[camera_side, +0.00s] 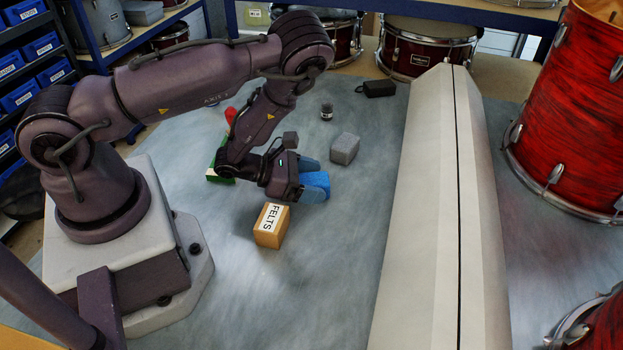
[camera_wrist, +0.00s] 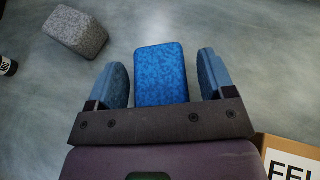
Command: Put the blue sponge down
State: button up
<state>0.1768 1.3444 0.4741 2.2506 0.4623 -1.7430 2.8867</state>
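The blue sponge (camera_side: 317,181) is between the two blue-padded fingers of my gripper (camera_side: 312,179). In the wrist view the sponge (camera_wrist: 160,72) is a bright blue block with a narrow strip of bench showing on each side of it. The fingers of my gripper (camera_wrist: 163,76) stand apart from it on the left and right, so the gripper is open around it. The sponge looks low over or on the bench mat; its underside is hidden, so I cannot tell whether it touches.
A tan box labelled FELTS (camera_side: 271,226) stands close in front of my gripper. A grey block (camera_side: 345,148) lies behind the sponge, with a small dark jar (camera_side: 327,111) farther back. A green object (camera_side: 217,165) is left. A long pale ridged beam (camera_side: 440,210) bounds the right side.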

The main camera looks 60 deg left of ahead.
jog(key=shift+r, duration=0.15)
jog(key=v, duration=0.7)
jog(key=shift+s+r, duration=0.15)
jog(key=shift+s, duration=0.05)
jog(key=w+r+n+g+y, duration=0.1)
jog(key=w+r+n+y, duration=0.3)
jog(key=r+n, duration=0.55)
jog(key=w+r+n+g+y, duration=0.15)
jog(key=w+r+n, duration=0.4)
jog(key=n, duration=0.75)
jog(key=s+d+r+n+g, duration=0.2)
jog(key=s+d+r+n, duration=0.1)
jog(key=s+r+n, duration=0.4)
jog(key=s+d+r+n+g, duration=0.2)
jog(key=s+r+n, duration=0.6)
jog(key=s+n, duration=0.3)
jog(key=shift+s+d+r, duration=0.25)
jog(key=shift+d+r, duration=0.05)
jog(key=shift+d, duration=0.1)
